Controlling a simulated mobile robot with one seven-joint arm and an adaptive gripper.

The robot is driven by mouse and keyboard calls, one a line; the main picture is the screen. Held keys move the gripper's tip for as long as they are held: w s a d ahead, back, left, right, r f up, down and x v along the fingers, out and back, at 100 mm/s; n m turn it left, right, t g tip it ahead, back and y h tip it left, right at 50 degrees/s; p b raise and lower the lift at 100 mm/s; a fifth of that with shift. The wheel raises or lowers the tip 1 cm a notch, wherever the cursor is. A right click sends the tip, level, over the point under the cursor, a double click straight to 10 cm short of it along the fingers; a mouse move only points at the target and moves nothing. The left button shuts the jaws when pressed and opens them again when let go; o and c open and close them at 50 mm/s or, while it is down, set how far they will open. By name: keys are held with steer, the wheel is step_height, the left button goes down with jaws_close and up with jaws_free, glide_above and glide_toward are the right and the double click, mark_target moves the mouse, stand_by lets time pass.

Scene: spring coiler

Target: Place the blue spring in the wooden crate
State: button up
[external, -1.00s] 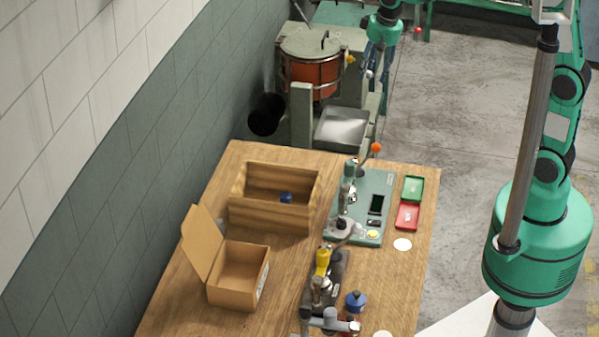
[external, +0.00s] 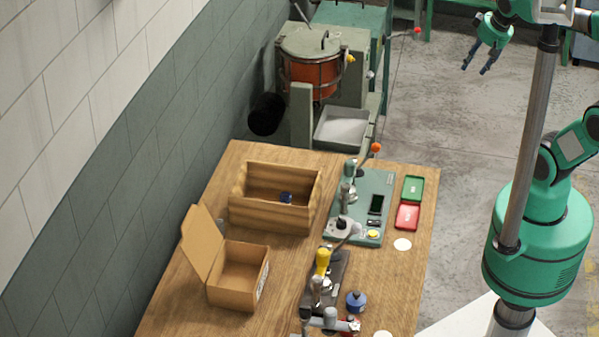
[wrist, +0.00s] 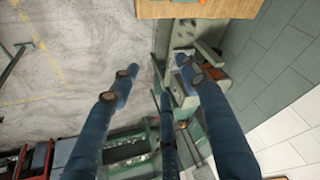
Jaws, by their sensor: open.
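The wooden crate (external: 275,218) stands on the far left part of the wooden table. A small blue thing (external: 285,197), which looks like the blue spring, lies inside the crate near its front wall. Its lower part is hidden by that wall. My gripper (external: 475,70) is at the upper right, off the table and well away from the crate. Its fingers are spread with nothing between them. In the wrist view the blue fingers (wrist: 157,72) are also apart and empty, above the floor and machines.
An open cardboard box (external: 237,272) stands in front of the crate. A green press base (external: 378,205), green tray (external: 413,188) and red tray (external: 407,216) are to its right. A blue knobbed thing (external: 356,301) is near the front. Open floor lies right of the table.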

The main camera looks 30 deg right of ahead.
steer(key=shift+t, duration=0.3)
steer(key=s+d, duration=0.1)
steer(key=s+d+f, duration=0.1)
steer(key=s, duration=0.2)
steer(key=shift+s+d+f, duration=0.15)
steer(key=shift+s+d, duration=0.25)
step_height(320, 180, down, 4)
steer(key=b, duration=0.3)
steer(key=shift+b, duration=0.35)
